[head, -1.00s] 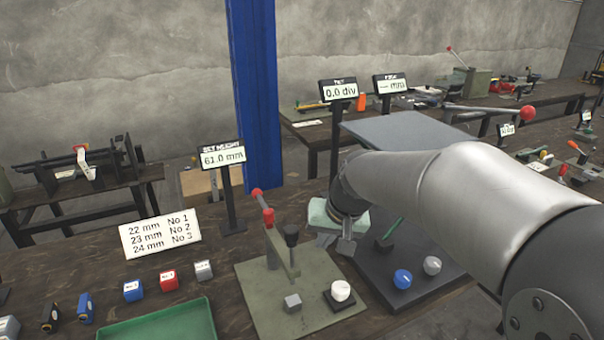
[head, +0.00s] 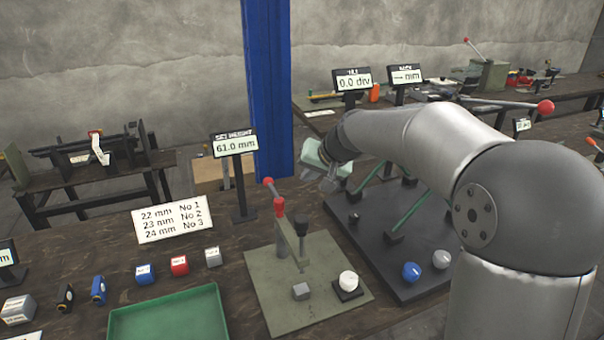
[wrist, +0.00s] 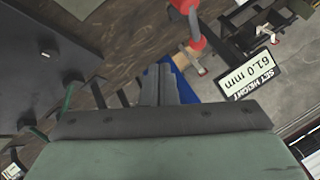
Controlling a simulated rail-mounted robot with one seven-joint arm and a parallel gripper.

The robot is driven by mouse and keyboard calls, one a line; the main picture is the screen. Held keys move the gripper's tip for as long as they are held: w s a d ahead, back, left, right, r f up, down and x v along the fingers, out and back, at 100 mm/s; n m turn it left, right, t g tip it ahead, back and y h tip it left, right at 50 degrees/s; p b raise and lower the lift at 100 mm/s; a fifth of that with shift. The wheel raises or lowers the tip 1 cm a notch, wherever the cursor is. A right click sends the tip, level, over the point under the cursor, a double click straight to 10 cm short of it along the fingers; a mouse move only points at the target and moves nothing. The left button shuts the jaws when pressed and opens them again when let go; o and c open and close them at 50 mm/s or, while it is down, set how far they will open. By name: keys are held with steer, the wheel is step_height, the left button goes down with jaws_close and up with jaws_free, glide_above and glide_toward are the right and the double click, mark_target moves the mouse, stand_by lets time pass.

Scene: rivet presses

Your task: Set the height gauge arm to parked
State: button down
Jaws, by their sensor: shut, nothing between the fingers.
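My gripper (head: 321,178) has a pale green body and grey fingers. It is in the air above the back left of a dark plate (head: 372,248). In the wrist view my gripper's fingers (wrist: 158,72) are together and empty. Green bars (head: 408,208) on dark blocks lie across that plate. Left of it, a grey-green base plate (head: 262,270) carries a lever with a red handle (head: 276,196), which also shows in the wrist view (wrist: 190,18). A display (head: 235,146) reads "SET HEIGHT 61.0 mm". I cannot tell which part is the height gauge arm.
A blue knob (head: 411,271) and a white knob (head: 441,259) are at the dark plate's front. A white round piece (head: 348,281) and a grey block (head: 301,291) sit on the grey-green plate. A green tray (head: 168,318) is at front left. A blue column (head: 265,90) stands behind.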

steer(key=w+a+f+p, duration=0.3)
steer(key=w+a+f, duration=0.1)
steer(key=a, duration=0.3)
steer(key=shift+w+f, duration=0.3)
steer(key=shift+f, duration=0.3)
steer(key=shift+w+f+b, duration=0.1)
steer(key=shift+b, duration=0.35)
